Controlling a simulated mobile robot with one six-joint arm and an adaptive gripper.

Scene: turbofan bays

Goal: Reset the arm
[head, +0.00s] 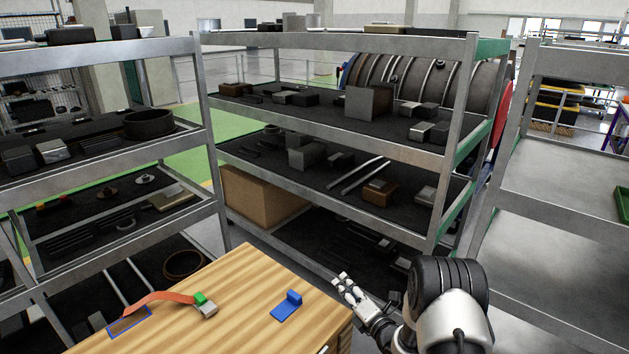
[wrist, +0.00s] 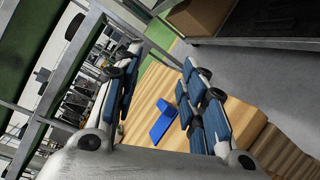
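My gripper (head: 350,285) is at the right edge of the wooden table (head: 255,270) in the head view, pointing up and to the left. In the wrist view its two padded fingers (wrist: 155,90) stand wide apart with nothing between them touching the pads. A blue L-shaped block (head: 287,306) lies on the table to the left of my gripper. It also shows beyond the fingers in the wrist view (wrist: 162,122). My arm is folded at the lower right of the head view.
On the table lie an orange strap (head: 160,298) with a green and grey buckle (head: 204,304) and a blue-edged rectangle (head: 128,323). Metal shelves (head: 340,125) with several parts stand behind the table. Another rack (head: 105,165) stands left, and a mostly bare one (head: 560,190) right.

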